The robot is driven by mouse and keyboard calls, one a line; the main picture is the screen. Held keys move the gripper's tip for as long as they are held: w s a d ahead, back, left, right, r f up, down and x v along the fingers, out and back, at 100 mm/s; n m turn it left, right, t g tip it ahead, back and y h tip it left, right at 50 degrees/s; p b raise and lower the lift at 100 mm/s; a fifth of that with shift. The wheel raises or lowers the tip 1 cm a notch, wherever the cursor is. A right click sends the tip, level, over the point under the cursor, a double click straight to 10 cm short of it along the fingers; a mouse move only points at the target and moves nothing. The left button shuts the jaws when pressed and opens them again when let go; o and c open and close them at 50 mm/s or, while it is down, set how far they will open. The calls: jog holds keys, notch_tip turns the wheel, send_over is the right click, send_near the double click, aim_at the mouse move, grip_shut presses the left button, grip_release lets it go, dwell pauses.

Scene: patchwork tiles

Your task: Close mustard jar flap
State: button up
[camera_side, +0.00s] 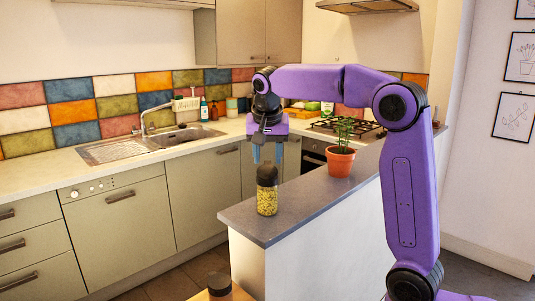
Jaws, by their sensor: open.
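The mustard jar (267,200) stands upright near the left end of the grey counter top. It is clear, with yellow contents and a dark lid (267,174). Whether a flap on the lid is up or down is too small to tell. My gripper (267,162) points down right above the lid, with its fingers open. The fingertips are close to the lid; I cannot tell whether they touch it. Nothing is visible between the fingers apart from the jar top below.
A potted plant (340,162) stands on the same counter top (300,206), right of the jar. The counter's left and front edges are close to the jar. A dark round object (219,283) sits on a wooden surface at the bottom. The sink counter is behind.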

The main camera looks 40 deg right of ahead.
aim_at(267, 163)
grip_shut()
jog(key=shift+w+d+f+g+y, duration=0.3)
jog(key=shift+f+g+y, duration=0.05)
jog(key=shift+g+y, duration=0.25)
jog(key=shift+w+d+f+g+y, duration=0.1)
jog(key=shift+f+g+y, duration=0.25)
jog(key=shift+g+y, duration=0.15)
grip_release()
jog(key=shift+r, duration=0.15)
jog(key=shift+s+a+r, duration=0.1)
jog(key=shift+r, duration=1.1)
jog(key=shift+s+a+r, duration=0.1)
jog(key=shift+a+r, duration=0.05)
jog(key=shift+r, duration=1.05)
jog(key=shift+s+a+r, duration=0.1)
jog(key=shift+r, duration=1.1)
